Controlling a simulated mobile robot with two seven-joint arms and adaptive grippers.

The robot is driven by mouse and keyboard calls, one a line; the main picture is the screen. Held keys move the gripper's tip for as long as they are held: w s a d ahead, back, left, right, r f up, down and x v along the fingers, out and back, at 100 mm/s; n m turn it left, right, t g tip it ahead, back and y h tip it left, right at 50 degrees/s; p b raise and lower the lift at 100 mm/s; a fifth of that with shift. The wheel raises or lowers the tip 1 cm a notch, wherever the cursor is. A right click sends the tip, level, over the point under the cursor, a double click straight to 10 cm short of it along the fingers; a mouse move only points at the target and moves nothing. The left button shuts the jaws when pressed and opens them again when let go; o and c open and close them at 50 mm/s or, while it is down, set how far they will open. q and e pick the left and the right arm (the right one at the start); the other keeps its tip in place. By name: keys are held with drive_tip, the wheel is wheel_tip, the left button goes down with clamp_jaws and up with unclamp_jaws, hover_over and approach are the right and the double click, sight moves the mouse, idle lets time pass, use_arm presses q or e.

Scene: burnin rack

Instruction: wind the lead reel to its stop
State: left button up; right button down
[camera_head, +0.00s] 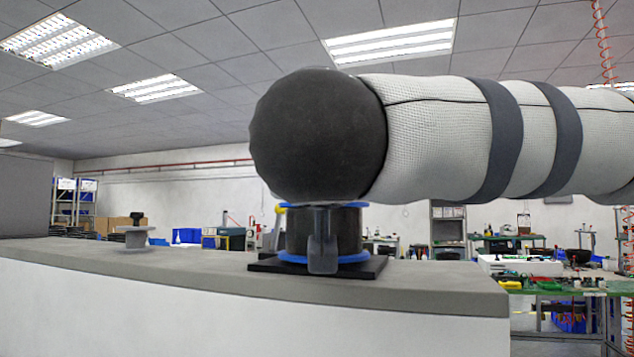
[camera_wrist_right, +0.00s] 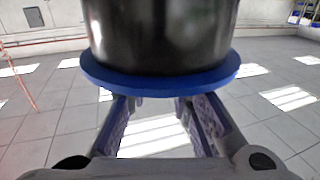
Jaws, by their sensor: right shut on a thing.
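The lead reel (camera_head: 322,232), a dark drum between blue flanges, stands upright on a black base plate (camera_head: 372,268) on a grey-topped bench. A grey tab (camera_head: 323,242) stands at its front. In the right wrist view the reel's black drum (camera_wrist_right: 160,35) and blue flange (camera_wrist_right: 160,85) fill the top middle. My right gripper (camera_wrist_right: 158,106) has its fingers reaching to the flange, shut on a part of the reel. The flange hides the fingertips and the contact. In the head view my right arm hides this gripper and the reel's top. My left gripper is out of view.
A small pale round fixture with a dark top (camera_head: 136,236) stands on the bench (camera_head: 200,253) to the left. A grey block (camera_head: 25,196) rises at the far left. The bench top between fixture and reel is clear. A cluttered green worktable (camera_head: 555,285) stands beyond at right.

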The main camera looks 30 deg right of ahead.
drive_tip(key=m+g+h, duration=0.5)
drive_tip(key=g+h, duration=0.1)
drive_tip(key=shift+w, duration=0.1)
drive_tip(key=shift+f+m+g+h, duration=0.1)
drive_tip(key=shift+m+g+h, duration=0.8)
drive_tip(key=shift+m+g, duration=1.15)
drive_tip(key=shift+f+g, duration=0.1)
drive_tip(key=shift+g, duration=0.55)
drive_tip(key=c, duration=1.5)
unclamp_jaws()
drive_tip(key=shift+o, duration=0.2)
wheel_tip(320, 180, up, 10)
drive_tip(key=shift+r, duration=0.1)
